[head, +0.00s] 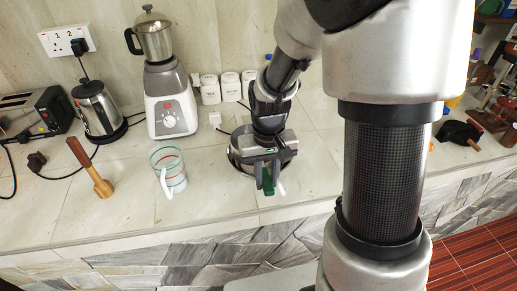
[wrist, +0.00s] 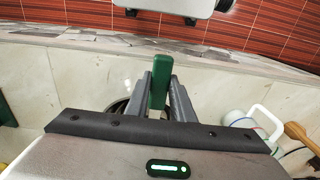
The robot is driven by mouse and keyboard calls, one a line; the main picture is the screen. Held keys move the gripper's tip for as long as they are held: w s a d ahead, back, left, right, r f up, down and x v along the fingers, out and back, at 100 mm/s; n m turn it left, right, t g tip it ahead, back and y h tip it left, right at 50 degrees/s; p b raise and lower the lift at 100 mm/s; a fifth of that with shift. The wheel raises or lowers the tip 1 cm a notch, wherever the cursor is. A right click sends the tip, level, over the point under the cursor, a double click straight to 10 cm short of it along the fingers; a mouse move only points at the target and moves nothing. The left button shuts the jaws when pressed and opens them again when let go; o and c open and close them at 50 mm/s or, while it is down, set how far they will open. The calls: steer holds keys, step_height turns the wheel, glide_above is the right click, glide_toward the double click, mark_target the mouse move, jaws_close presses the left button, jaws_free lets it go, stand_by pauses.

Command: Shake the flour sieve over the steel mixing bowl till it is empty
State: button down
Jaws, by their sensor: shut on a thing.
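My gripper (head: 268,176) points down over the counter and is shut on a green handle (head: 267,184), which I take to be the flour sieve's. The handle also shows upright between the fingers in the wrist view (wrist: 160,75). The sieve's basket and any flour in it are hidden behind my gripper. The steel mixing bowl (head: 237,158) stands on the counter directly behind and below my gripper, mostly covered by it. Part of its rim shows left of the fingers in the wrist view (wrist: 116,106). The bowl's inside is not visible.
A glass measuring jug (head: 168,172) stands left of the bowl, with a wooden tool (head: 91,168) farther left. A blender (head: 168,95), a kettle (head: 97,110) and white canisters (head: 229,88) line the back. The counter's front left is clear.

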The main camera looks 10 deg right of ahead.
steer(key=shift+d, duration=0.65)
steer(key=shift+r, duration=0.1)
steer(key=shift+r+p, duration=2)
steer(key=shift+r, duration=0.5)
steer(key=shift+w+f, duration=0.1)
steer(key=shift+f, duration=0.05)
